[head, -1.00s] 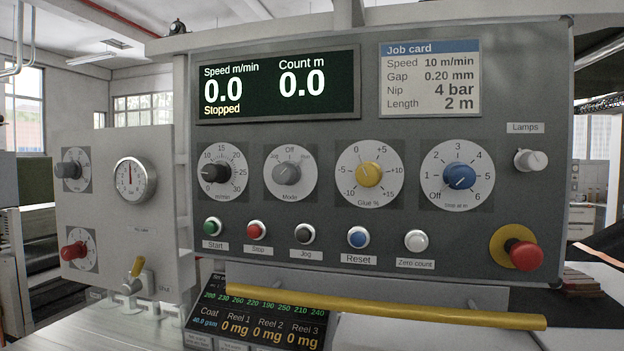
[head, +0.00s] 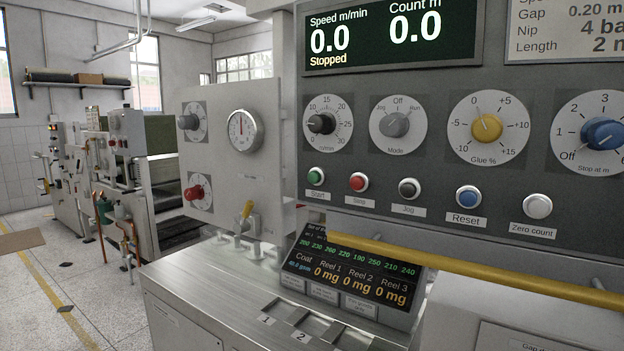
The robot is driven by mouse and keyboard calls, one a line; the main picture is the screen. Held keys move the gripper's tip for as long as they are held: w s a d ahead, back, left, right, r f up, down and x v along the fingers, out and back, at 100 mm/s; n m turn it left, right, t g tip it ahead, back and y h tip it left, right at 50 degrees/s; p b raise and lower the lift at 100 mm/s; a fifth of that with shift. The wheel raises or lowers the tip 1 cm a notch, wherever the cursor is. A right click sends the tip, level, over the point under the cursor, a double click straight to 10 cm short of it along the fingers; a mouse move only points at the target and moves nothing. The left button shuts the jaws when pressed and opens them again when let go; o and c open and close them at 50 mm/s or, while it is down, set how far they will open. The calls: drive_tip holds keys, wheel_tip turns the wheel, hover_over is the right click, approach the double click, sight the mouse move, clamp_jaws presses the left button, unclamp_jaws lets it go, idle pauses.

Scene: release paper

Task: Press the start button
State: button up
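The green start button (head: 316,176) sits in a silver ring at the left end of the button row in the head view, with a "Start" label under it. The control panel (head: 440,180) carries it on its grey face. The display (head: 390,38) above reads speed 0.0, count 0.0 and "Stopped". The mode knob (head: 398,122) and the speed knob (head: 321,123) are above the row. My gripper is not in view.
A red stop button (head: 358,182) is just right of start, then jog, reset and zero count. A yellow bar (head: 470,268) runs across below the buttons. A steel bench (head: 200,285) with a tilted readout (head: 350,276) stands below. Open floor (head: 40,280) lies at left.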

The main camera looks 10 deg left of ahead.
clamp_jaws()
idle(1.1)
